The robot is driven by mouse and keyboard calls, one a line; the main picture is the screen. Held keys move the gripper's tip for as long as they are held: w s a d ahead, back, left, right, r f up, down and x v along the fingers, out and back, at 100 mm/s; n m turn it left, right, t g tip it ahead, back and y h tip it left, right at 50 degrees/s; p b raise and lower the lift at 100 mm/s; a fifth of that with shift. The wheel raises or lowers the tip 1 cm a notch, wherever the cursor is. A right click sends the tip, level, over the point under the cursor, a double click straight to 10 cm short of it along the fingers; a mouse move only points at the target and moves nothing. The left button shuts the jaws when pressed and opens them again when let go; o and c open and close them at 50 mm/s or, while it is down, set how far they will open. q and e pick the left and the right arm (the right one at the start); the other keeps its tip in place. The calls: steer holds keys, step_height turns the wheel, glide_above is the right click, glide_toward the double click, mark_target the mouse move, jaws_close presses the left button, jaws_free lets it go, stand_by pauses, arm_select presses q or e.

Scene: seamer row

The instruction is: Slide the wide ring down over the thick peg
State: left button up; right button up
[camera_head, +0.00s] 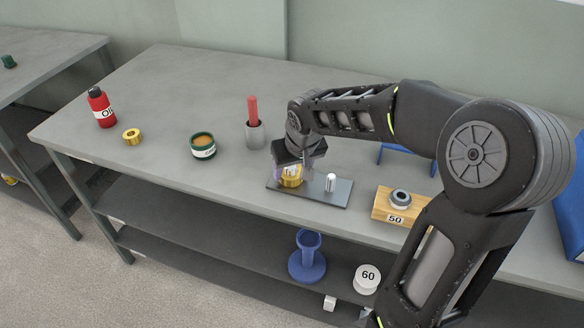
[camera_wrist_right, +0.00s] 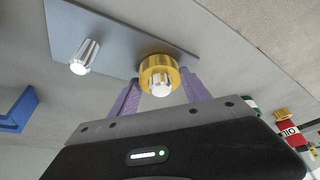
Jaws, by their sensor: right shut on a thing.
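A gold ring (camera_head: 291,181) is between the purple fingers of my right gripper (camera_head: 290,170), which is shut on it. In the right wrist view the ring (camera_wrist_right: 160,70) is around a bright metal peg (camera_wrist_right: 160,86), whose end sticks out through the hole. The fingers of the right gripper (camera_wrist_right: 160,95) lie on either side of the ring. I cannot tell whether the ring touches the dark base plate (camera_head: 313,192). A second metal peg (camera_head: 331,182) stands bare on the plate, and also shows in the wrist view (camera_wrist_right: 85,57). My left gripper is out of view.
Another gold ring (camera_head: 132,137), a red bottle (camera_head: 101,107), a green tin (camera_head: 203,146) and a grey cup (camera_head: 255,134) with a red stick stand to the left.

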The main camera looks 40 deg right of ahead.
steer(key=o, duration=1.6)
steer(key=shift+f, duration=0.1)
steer(key=v, duration=0.7)
steer(key=shift+s+r, duration=0.2)
steer(key=shift+r, duration=0.2)
